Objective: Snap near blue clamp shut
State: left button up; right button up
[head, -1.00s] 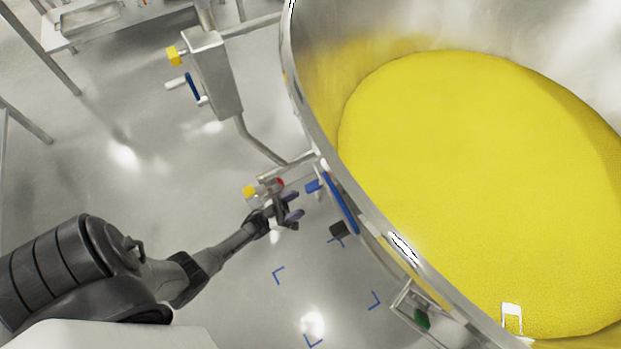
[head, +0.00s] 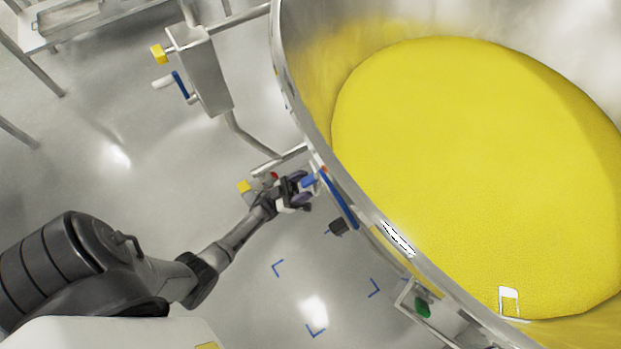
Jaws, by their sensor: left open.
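The near blue clamp shows as a small blue block (head: 308,181) and a long blue bar (head: 341,200) against the outer wall of the large steel bowl (head: 284,75). My left gripper (head: 304,192) is open, with its dark fingers right at the blue block. I cannot tell whether they touch it, and they partly hide the parts around it. Another blue lever (head: 180,84) sits on a grey steel box (head: 205,72) farther up to the left. My right gripper does not show.
The bowl holds yellow powder (head: 470,170) and fills the right side. A bent steel pipe (head: 250,145) runs from the box to the bowl near my gripper. A bracket with a green part (head: 422,307) is at lower right. Open floor (head: 130,205) lies left.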

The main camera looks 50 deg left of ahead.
aim_at(310, 181)
pick_arm(q)
jog(key=shift+x, duration=1.65)
jog(key=shift+c, duration=0.3)
grip_shut()
